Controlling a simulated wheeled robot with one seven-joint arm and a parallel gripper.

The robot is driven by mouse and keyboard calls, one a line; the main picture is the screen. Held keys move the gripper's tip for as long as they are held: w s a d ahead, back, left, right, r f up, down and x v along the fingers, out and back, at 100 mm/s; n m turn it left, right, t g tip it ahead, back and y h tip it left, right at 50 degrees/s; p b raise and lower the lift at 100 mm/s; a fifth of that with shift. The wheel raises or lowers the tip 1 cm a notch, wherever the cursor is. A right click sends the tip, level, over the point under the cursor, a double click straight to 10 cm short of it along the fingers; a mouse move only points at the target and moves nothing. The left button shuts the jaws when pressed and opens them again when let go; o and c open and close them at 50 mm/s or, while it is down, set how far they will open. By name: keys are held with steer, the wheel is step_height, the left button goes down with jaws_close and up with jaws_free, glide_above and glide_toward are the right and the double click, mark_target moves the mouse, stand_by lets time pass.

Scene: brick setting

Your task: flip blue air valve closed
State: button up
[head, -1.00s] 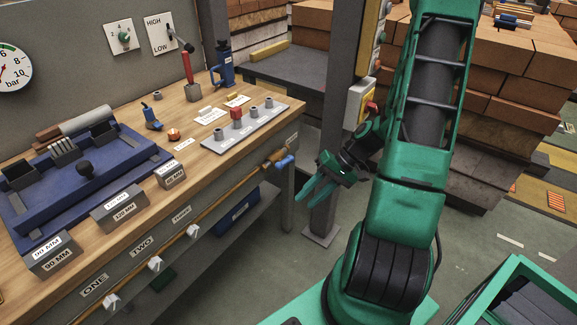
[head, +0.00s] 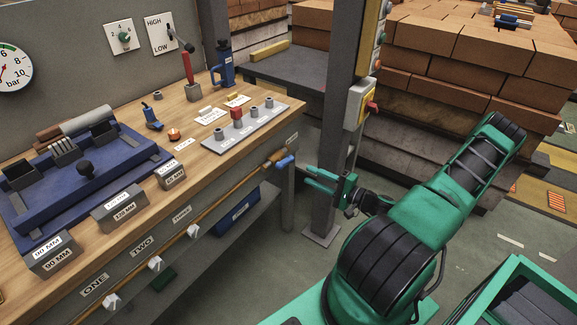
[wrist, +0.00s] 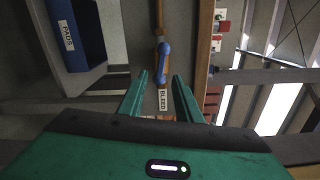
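The blue air valve handle (head: 284,162) is at the right end of the copper pipe (head: 215,213) on the bench front. In the wrist view the blue handle (wrist: 163,62) lies roughly in line with the pipe (wrist: 159,18), above a label reading BLEED (wrist: 163,100). My gripper (head: 307,178) is open and empty, just right of the bench end in the head view. In the wrist view its two fingers (wrist: 160,82) point toward the handle, one on either side of its line. I see no contact.
A grey post (head: 333,120) stands close behind my gripper. A blue bin (wrist: 78,35) labelled PADS sits left of the pipe in the wrist view. White-handled valves (head: 155,264) line the pipe. The wooden bench top (head: 200,160) holds tools and blocks.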

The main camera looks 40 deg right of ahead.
mark_target(288, 163)
steer(key=x, duration=1)
steer(key=shift+w+d+r, duration=0.1)
steer(key=shift+w, duration=0.35)
jaws_close()
